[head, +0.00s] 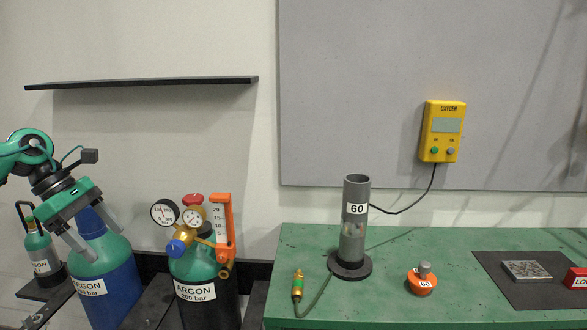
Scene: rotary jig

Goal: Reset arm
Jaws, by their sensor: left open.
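My left gripper (101,243) is open and tilted downward at the left of the head view. It is in front of the blue-and-green argon cylinder (113,285) and overlaps its top in the picture; I cannot tell whether they touch. My right gripper is not in view.
A second argon cylinder (200,272) carries gauges and an orange flowmeter (222,222). A smaller argon bottle (40,257) stands far left. The green bench (390,300) holds a grey tube (354,220), orange weight (421,284) and dark mat (500,287). A black shelf (140,82) is above.

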